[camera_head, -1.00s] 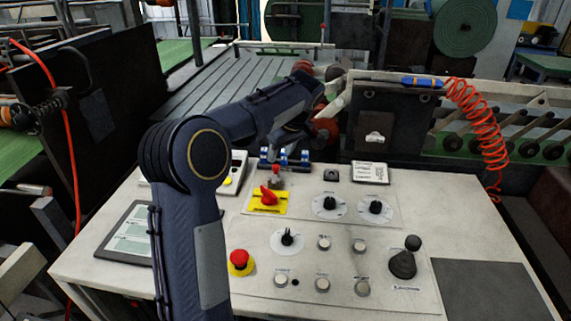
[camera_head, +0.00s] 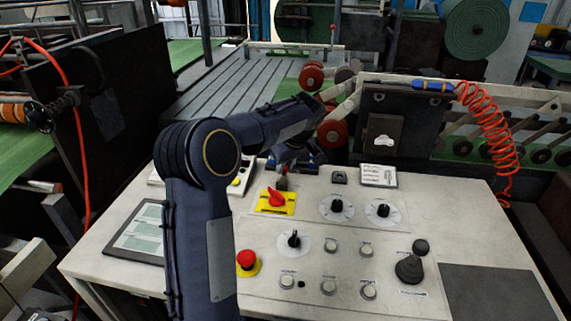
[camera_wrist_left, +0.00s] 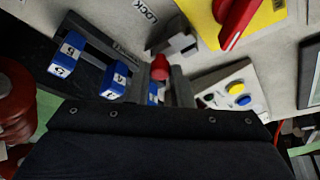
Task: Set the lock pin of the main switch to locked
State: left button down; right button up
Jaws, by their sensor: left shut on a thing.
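The main switch, a red rotary handle on a yellow plate (camera_head: 276,201), sits on the control panel; its red handle (camera_wrist_left: 236,22) also shows in the wrist view. Just behind it is the lock pin, with a small red knob (camera_wrist_left: 160,68) beside a grey bracket (camera_wrist_left: 178,43). The word LOCK is printed on the panel near the bracket. My left gripper (camera_wrist_left: 160,78) is shut on the red knob, with fingers on both sides of it. In the head view the left hand covers most of the pin, so its exact position cannot be told. My right gripper is out of view.
Blue numbered blocks (camera_wrist_left: 68,55) stand close beside the left gripper. A small box with yellow and blue buttons (camera_wrist_left: 232,92) is on its other side. A red emergency button (camera_head: 247,260), black dials (camera_head: 337,207) and a joystick (camera_head: 409,268) occupy the panel front.

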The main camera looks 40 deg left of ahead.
aim_at(284, 183)
pick_arm(q)
jog(key=shift+s+d, duration=0.1)
jog(key=s+b, duration=0.1)
jog(key=s+d+b, duration=0.1)
jog(key=shift+s+d, duration=0.15)
jog(key=shift+s, duration=0.15)
jog(key=c, duration=1.3)
grip_release()
jog(key=shift+s, duration=0.1)
